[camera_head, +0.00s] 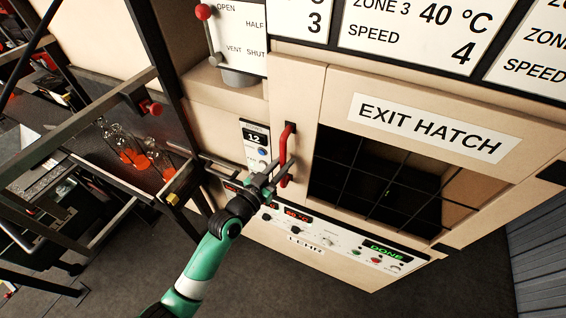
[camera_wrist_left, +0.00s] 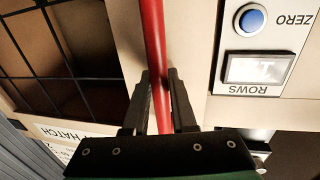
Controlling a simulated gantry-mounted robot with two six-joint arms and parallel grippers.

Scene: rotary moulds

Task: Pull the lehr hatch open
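The lehr's exit hatch (camera_head: 384,184) is a cream door with a dark gridded window, and it looks closed in the head view. Its red upright bar handle (camera_head: 284,148) is on the door's left side. My left gripper (camera_head: 277,176) is at the lower part of this handle. In the left wrist view the red handle (camera_wrist_left: 154,45) runs between the two fingers (camera_wrist_left: 160,85), which sit close against it on both sides with little or no gap. My right gripper is in neither view.
A control panel (camera_head: 330,238) with a green DONE display runs below the hatch. A small counter box (camera_head: 255,140) is left of the handle. A dark bench with glassware (camera_head: 122,148) stands at left. The floor (camera_head: 280,285) in front is clear.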

